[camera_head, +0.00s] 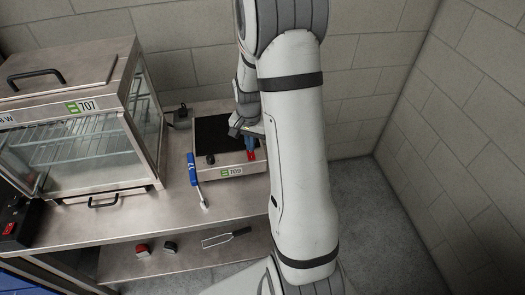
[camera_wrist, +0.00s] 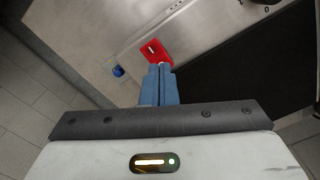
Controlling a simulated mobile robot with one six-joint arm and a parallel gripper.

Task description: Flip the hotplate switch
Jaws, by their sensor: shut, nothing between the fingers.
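The hotplate (camera_head: 187,160) stands on the steel counter, with a black top, a "709" label and a dark knob (camera_head: 210,159) on its front. Its red switch (camera_head: 251,155) is at the right end of the front. In the wrist view the red switch (camera_wrist: 152,50) shows a small white mark. My gripper (camera_head: 250,142) is shut and empty, its blue fingers pointing at the switch. In the wrist view the gripper tips (camera_wrist: 160,66) are at the switch's near edge; I cannot tell whether they touch it. My arm hides the hotplate's far right part.
A glass-fronted warming cabinet (camera_head: 110,120) labelled 707 stands on the left. A blue-handled tool (camera_head: 192,170) leans at the hotplate's left front corner. A spatula (camera_head: 226,238) and small red and dark items lie on the lower shelf. Floor at right is clear.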

